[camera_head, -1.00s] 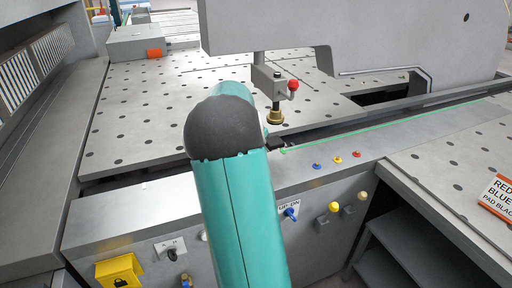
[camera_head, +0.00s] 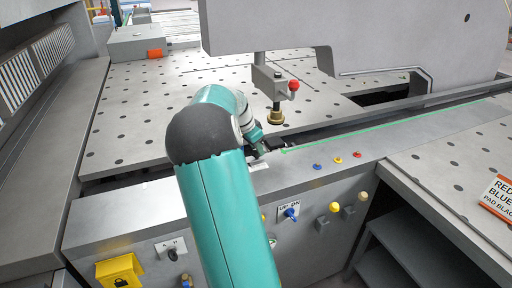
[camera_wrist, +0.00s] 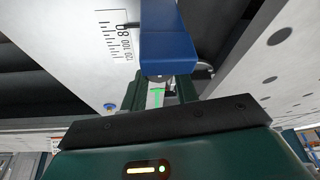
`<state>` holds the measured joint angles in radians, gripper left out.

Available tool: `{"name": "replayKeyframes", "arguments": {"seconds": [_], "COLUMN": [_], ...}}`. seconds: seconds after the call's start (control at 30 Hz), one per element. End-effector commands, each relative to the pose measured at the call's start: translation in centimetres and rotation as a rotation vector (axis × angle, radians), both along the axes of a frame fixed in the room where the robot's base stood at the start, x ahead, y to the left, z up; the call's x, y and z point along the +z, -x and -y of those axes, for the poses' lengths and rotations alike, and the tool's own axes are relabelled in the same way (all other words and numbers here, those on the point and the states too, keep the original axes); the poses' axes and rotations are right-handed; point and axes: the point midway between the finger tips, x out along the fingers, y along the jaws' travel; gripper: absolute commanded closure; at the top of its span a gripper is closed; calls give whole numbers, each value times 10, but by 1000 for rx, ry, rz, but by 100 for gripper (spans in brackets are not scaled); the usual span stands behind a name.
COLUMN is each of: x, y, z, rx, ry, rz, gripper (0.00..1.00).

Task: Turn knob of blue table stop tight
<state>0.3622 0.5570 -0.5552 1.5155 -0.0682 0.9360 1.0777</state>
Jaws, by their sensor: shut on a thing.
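In the wrist view the blue table stop (camera_wrist: 168,45) sits over the light rail beside a printed scale. My gripper (camera_wrist: 160,88) is right in front of it, its dark fingers on either side of a small grey part at the stop's near end, which I take for the knob (camera_wrist: 158,77). The knob is mostly hidden, so how tight it is cannot be seen. In the head view my gripper (camera_head: 266,147) is at the rail's edge, left of the green line; the stop cannot be made out there.
A grey perforated table (camera_head: 150,105) lies behind the rail. A grey block with a red knob (camera_head: 293,85) and a brass foot hangs above my gripper. Several coloured buttons (camera_head: 338,161) and switches are on the front console. A sign (camera_head: 498,196) lies at right.

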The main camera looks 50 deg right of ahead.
Motion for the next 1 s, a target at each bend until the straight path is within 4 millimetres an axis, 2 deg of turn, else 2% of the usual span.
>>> {"name": "replayKeyframes", "arguments": {"seconds": [0.1, 0.13, 0.23, 0.53, 0.67, 0.77, 1.0], "x": [0, 0, 0, 1, 10, 24, 73], "y": [0, 0, 0, 0, -1, -4, -9], "z": [0, 0, 0, 0, -4, -9, -29], "rx": [-1, -1, -1, 0, 1, 2, 2], "ry": [-1, -1, -1, 0, 1, 1, 2], "rz": [1, 1, 1, 1, 2, 3, 3], "gripper": [93, 68, 49, 48, 48, 48, 48]}}
